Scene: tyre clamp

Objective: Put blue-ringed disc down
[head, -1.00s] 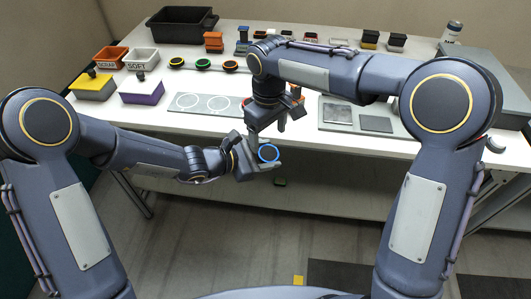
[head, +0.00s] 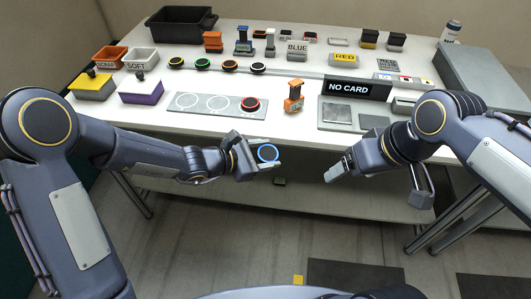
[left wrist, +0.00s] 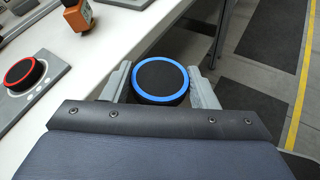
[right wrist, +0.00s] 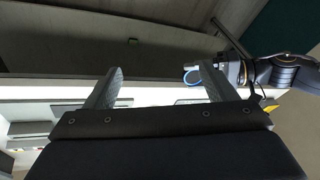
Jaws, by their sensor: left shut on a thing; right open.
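The blue-ringed disc (head: 267,153) is black with a bright blue rim. My left gripper (head: 262,158) is shut on it and holds it in front of the table's front edge. In the left wrist view the disc (left wrist: 160,80) sits between the two fingers, its blue-ringed face toward the camera. My right gripper (head: 380,182) is open and empty, in front of the table to the right. In the right wrist view its fingers (right wrist: 152,90) are spread with nothing between them, and a bit of blue ring (right wrist: 191,78) shows beyond the right finger.
A grey plate (head: 215,105) with white circle outlines carries a red-ringed disc (head: 250,103) at its right end. Several ringed discs stand in a row behind. An orange block (head: 293,98) and a NO CARD sign (head: 357,87) stand to the right. Two circles are bare.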

